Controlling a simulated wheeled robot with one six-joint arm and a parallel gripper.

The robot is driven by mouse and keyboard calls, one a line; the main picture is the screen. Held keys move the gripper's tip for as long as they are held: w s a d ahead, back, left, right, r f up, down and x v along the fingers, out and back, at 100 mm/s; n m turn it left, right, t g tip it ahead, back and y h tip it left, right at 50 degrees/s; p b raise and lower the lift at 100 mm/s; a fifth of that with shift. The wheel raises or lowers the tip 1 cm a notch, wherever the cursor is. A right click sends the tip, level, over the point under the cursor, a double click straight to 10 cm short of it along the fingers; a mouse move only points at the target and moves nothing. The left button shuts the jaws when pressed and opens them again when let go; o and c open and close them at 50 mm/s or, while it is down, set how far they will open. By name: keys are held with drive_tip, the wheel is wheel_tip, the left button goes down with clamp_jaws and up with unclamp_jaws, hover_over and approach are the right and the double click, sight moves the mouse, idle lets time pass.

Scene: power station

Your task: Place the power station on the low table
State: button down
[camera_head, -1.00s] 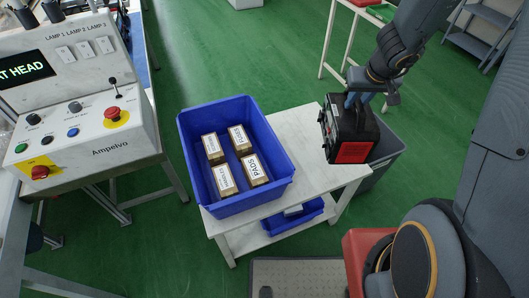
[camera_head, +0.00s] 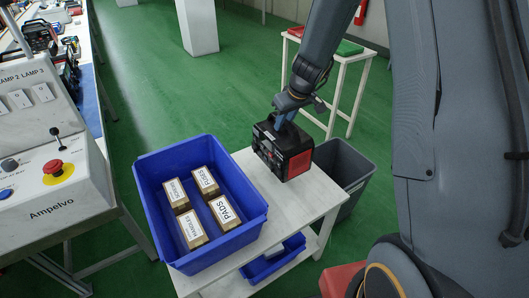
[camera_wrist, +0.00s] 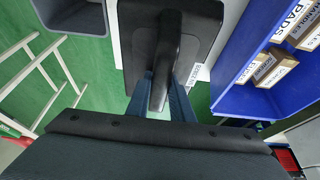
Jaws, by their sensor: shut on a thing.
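The power station (camera_head: 285,152) is a black box with a red end panel and a top handle. It is over the right part of the white low table (camera_head: 315,193), upright; I cannot tell whether its base touches the tabletop. My gripper (camera_head: 283,120) is above it, shut on its handle. In the wrist view the black handle (camera_wrist: 168,55) runs between the blue-grey fingers of my gripper (camera_wrist: 164,98). The fingertips are partly hidden by the handle.
A blue bin (camera_head: 255,222) with several labelled boxes fills the table's left part. A smaller blue tray (camera_head: 272,262) is on the lower shelf. A grey waste bin (camera_head: 345,165) stands right of the table. A control console (camera_head: 60,190) is at left, a stool (camera_head: 340,65) behind.

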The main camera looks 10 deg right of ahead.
sight(291, 126)
drive_tip(key=shift+w+f+b, duration=0.1)
drive_tip(key=shift+f+b, duration=0.9)
drive_tip(key=shift+f, duration=3.1)
drive_tip(key=c, duration=2)
unclamp_jaws()
drive_tip(key=shift+f, duration=0.25)
drive_tip(key=o, duration=0.4)
drive_tip(key=shift+o, duration=0.2)
drive_tip(key=shift+s+r, duration=0.15)
drive_tip(key=shift+s, duration=0.05)
drive_tip(key=p+v, duration=0.1)
drive_tip(key=v, duration=1)
drive_tip(key=shift+s+r+p, duration=0.2)
drive_tip(key=shift+r+p, duration=0.1)
drive_tip(key=shift+r, duration=0.05)
drive_tip(key=s+r+m+g+h, duration=0.1)
drive_tip(key=s+r+m, duration=0.1)
drive_tip(key=s, duration=1)
drive_tip(key=s+a+r+m+g, duration=0.1)
drive_tip(key=s+r+m+g, duration=0.1)
drive_tip(key=s, duration=1.1)
drive_tip(key=shift+a+m+g+h, duration=0.3)
drive_tip(key=shift+h, duration=0.1)
